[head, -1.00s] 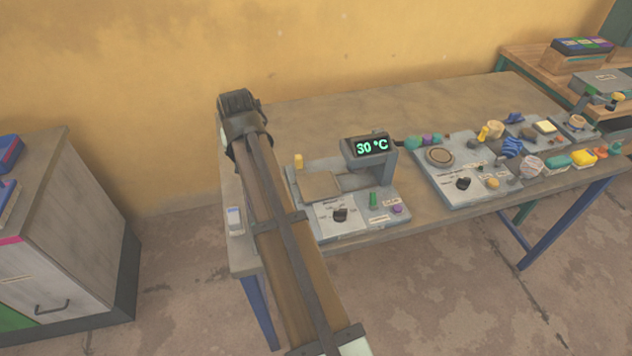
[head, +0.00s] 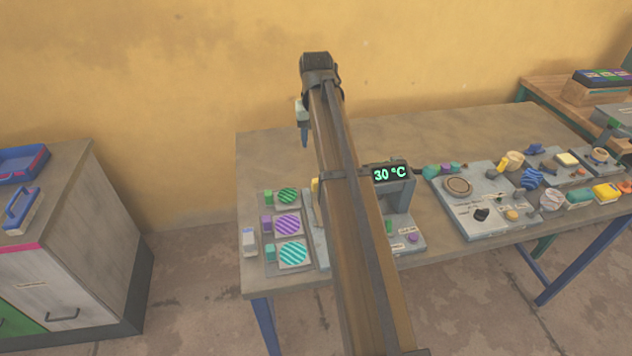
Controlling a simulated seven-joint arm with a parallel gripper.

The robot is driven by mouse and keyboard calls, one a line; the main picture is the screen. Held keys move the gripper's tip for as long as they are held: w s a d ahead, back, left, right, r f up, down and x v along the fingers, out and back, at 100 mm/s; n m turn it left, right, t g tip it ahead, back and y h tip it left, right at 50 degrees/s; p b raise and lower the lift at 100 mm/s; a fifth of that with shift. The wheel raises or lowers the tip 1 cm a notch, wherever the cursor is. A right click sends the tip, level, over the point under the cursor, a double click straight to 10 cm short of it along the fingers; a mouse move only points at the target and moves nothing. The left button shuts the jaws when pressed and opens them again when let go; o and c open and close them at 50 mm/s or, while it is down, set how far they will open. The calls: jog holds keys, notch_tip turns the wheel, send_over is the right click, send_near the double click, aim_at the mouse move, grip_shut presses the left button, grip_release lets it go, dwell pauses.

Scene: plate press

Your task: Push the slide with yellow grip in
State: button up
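The press unit with the green "30 °C" display (head: 389,174) stands on the table, its left part mostly hidden behind my arm. A small piece of the yellow grip (head: 315,185) shows at the left edge of my arm. The slide it belongs to is hidden, so I cannot tell how far in it sits. My gripper (head: 304,140) hangs down past the left side of my arm's end, above the back part of the table. It appears apart from the yellow grip. Its fingers are too small and overlapped to tell open from shut.
Striped discs in green (head: 287,196), purple (head: 287,225) and teal (head: 292,253) lie left of the press, with small coloured blocks beside them. A second grey panel (head: 480,228) with a knob stands to the right, with several small items around it. The table's back (head: 270,150) is clear.

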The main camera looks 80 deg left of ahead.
aim_at(316, 180)
jog(key=shift+n+h, duration=0.4)
jog(key=shift+h, duration=0.3)
jog(key=f, duration=0.4)
jog(key=d+f, duration=0.1)
jog(key=f, duration=0.4)
jog(key=d+f, duration=0.1)
jog(key=f, duration=0.4)
jog(key=shift+s+d, duration=0.15)
jog(key=shift+s, duration=0.05)
grip_shut()
